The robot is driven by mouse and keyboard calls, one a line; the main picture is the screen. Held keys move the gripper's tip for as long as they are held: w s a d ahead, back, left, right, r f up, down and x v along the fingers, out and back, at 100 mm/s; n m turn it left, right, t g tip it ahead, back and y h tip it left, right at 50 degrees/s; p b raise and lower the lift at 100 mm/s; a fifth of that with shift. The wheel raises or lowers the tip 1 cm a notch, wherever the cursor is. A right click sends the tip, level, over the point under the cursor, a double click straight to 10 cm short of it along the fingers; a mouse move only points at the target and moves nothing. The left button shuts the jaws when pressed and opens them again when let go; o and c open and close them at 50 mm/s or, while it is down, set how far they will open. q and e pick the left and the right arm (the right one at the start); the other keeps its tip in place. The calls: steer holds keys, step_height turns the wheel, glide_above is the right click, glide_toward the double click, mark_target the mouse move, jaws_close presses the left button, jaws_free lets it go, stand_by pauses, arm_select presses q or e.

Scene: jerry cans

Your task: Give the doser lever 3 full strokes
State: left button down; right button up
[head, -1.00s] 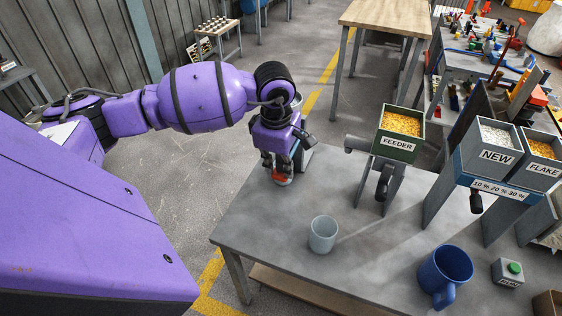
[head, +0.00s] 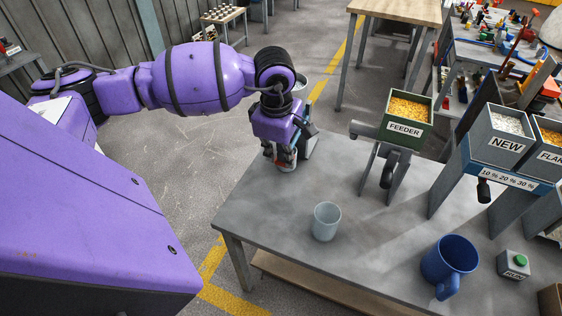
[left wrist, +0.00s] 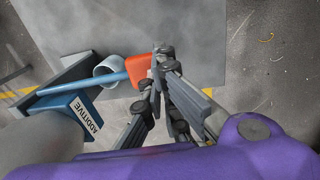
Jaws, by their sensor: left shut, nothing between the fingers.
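The doser shows in the left wrist view as a blue body marked ADDITIVE (left wrist: 78,118). A blue lever (left wrist: 90,84) reaches from it and ends in an orange-red handle (left wrist: 139,69). My left gripper (left wrist: 163,62) is shut and empty, with its fingers right beside the handle end, seemingly touching it. In the head view, my left gripper (head: 281,160) is at the table's far left corner and hides most of the doser; a bit of red shows between its fingers. A pale round cup (left wrist: 108,68) shows beside the lever. My right gripper is not in view.
The table's front left is clear.

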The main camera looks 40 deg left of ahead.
arm_select(q)
step_height(320, 180, up, 10)
steer(key=s, duration=0.2)
steer(key=shift+s+d+b, duration=0.35)
steer(key=shift+s+b, duration=0.05)
steer(key=shift+b, duration=0.05)
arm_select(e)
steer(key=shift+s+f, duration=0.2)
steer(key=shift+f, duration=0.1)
arm_select(q)
steer(key=shift+r, duration=0.1)
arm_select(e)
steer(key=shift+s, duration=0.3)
